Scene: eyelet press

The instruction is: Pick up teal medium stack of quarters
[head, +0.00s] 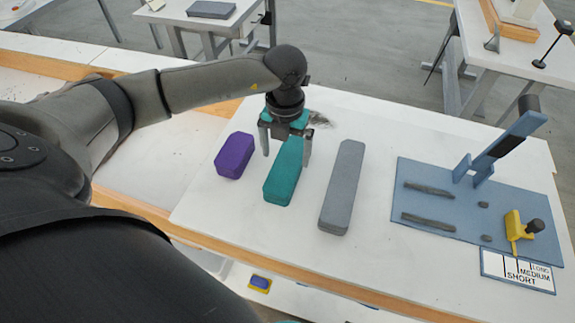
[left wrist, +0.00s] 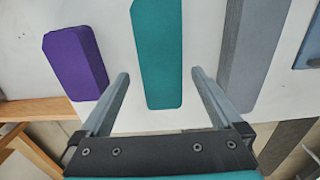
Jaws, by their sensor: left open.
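The teal block (head: 284,178), medium in length among three, lies on the white table between a purple and a grey block. It also shows in the left wrist view (left wrist: 160,55), running up from between the fingers. My left gripper (head: 287,158) is open over the teal block, with one finger on each side of it in the head view. In the left wrist view the gripper (left wrist: 160,85) is wide open and the fingers do not touch the block. The gripper hides the block's far end in the head view. My right gripper is not in view.
The short purple block (head: 235,155) stands left of the teal one, and the long grey block (head: 342,190) stands right. Farther right is a blue mat (head: 450,220) with a lever press, a yellow piece (head: 517,228) and a length label (head: 517,272). Bare table separates the blocks.

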